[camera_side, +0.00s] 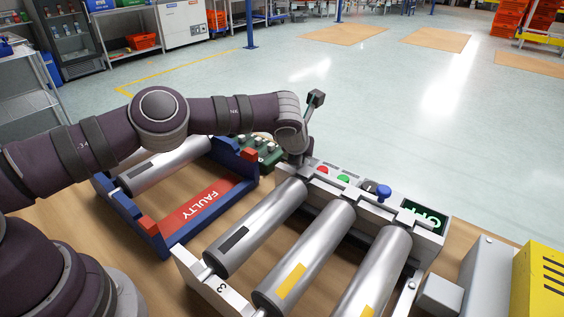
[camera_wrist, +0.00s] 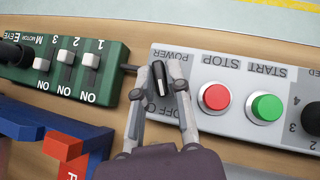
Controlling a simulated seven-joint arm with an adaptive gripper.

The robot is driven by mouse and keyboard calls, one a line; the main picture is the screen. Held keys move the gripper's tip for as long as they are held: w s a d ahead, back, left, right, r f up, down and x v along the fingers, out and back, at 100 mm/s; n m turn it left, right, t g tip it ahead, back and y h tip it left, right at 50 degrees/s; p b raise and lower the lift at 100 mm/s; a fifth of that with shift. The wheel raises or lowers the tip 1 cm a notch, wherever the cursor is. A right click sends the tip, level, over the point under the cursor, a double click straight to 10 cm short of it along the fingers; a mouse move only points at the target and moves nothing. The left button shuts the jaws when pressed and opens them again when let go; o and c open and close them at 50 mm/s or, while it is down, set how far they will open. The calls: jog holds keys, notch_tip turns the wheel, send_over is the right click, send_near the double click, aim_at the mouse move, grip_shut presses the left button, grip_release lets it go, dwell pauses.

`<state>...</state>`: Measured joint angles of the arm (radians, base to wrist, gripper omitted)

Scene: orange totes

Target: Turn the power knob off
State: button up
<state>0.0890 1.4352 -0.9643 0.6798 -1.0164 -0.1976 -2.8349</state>
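The black power knob (camera_wrist: 160,80) is on the light grey control panel (camera_wrist: 215,125), below the upside-down word POWER and near the OFF and ON marks in the wrist view. My gripper (camera_wrist: 156,74) reaches over the panel's left end with one finger on each side of the knob.
The red STOP button (camera_wrist: 214,97) and green START button (camera_wrist: 266,107) are just right of the knob. A green switch box (camera_wrist: 75,68) stands close on the left. A blue rack (camera_side: 170,238) marked FAULTY and metal rollers (camera_side: 310,255) lie in front of the panel.

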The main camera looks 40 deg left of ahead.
jog(key=o, duration=0.3)
jog(key=shift+o, duration=0.2)
jog(key=shift+s+d+r, duration=0.2)
jog(key=shift+s+r, duration=0.15)
jog(key=v, duration=0.3)
jog(key=shift+s, duration=0.1)
notch_tip(320, 180, up, 8)
jog(key=shift+s+f, duration=0.15)
jog(key=shift+s, duration=0.1)
jog(key=shift+d, duration=0.1)
